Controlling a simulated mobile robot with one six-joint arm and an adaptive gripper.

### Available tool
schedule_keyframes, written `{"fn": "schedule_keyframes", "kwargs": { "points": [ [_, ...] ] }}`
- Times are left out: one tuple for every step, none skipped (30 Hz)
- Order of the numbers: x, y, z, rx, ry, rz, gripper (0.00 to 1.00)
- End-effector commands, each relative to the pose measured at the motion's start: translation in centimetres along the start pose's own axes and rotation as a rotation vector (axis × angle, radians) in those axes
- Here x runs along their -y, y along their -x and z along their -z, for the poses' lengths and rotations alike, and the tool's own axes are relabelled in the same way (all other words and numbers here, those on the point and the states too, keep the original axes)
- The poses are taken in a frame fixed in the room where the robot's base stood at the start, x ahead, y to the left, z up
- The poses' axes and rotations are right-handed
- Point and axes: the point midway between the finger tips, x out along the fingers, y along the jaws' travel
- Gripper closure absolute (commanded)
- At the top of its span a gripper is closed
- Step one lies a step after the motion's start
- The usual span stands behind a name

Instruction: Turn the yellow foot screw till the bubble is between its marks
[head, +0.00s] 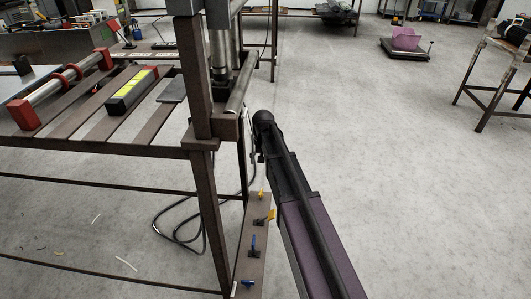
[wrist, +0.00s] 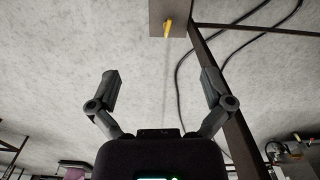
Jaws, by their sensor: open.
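My gripper (wrist: 160,78) shows in the wrist view with its two dark fingers spread wide and only grey floor between them. A small yellow piece (wrist: 168,27) stands on a brown plate (wrist: 158,16) at the top edge of that view, beyond and apart from the fingertips. In the head view two yellow pieces, an upper one (head: 261,192) and a lower one (head: 271,215), sit on a narrow brown rail (head: 262,205) low beside the bench leg. I cannot tell which is the foot screw. No bubble or marks can be made out. The fingers are not clear in the head view.
Blue-handled pieces (head: 253,242) also sit on the rail. A brown slatted bench (head: 120,148) with a steel post stands left of my arm. A black cable (head: 165,225) loops on the floor. The floor to the right is clear up to a low cart (head: 405,50).

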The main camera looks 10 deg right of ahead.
Motion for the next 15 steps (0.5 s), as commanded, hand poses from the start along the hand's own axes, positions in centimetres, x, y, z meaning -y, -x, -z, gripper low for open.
{"fn": "schedule_keyframes", "kwargs": {
  "points": [
    [-0.1, 0.9, -0.4, 0.0, 0.003, 0.0, 0.0],
    [-0.1, 1.1, -0.6, 0.0, 0.004, 0.0, 0.0],
    [-0.2, 1.4, -0.8, 0.0, 0.006, 0.0, 0.0],
    [-0.2, 1.7, -0.9, 0.0, 0.008, 0.0, 0.0],
    [-0.2, 1.9, -1.1, 0.0, 0.01, 0.0, 0.0],
    [-0.3, 2.3, -1.3, 0.0, 0.012, 0.0, 0.0],
    [-0.3, 2.5, -1.5, 0.0, 0.014, 0.0, 0.0],
    [-0.4, 2.8, -1.6, 0.0, 0.016, 0.0, 0.0],
    [-0.4, 3.0, -1.8, 0.0, 0.018, 0.0, 0.0],
    [-0.5, 3.3, -1.9, 0.0, 0.02, 0.0, 0.0],
    [-0.5, 3.5, -2.1, 0.0, 0.022, 0.0, 0.0],
    [-0.5, 3.7, -2.2, 0.0, 0.024, 0.0, 0.0],
    [-0.6, 3.9, -2.4, 0.0, 0.025, 0.0, 0.0],
    [-0.6, 4.1, -2.5, 0.0, 0.027, 0.0, 0.0],
    [-0.6, 4.2, -2.6, 0.0, 0.028, 0.0, 0.0]
  ]
}}
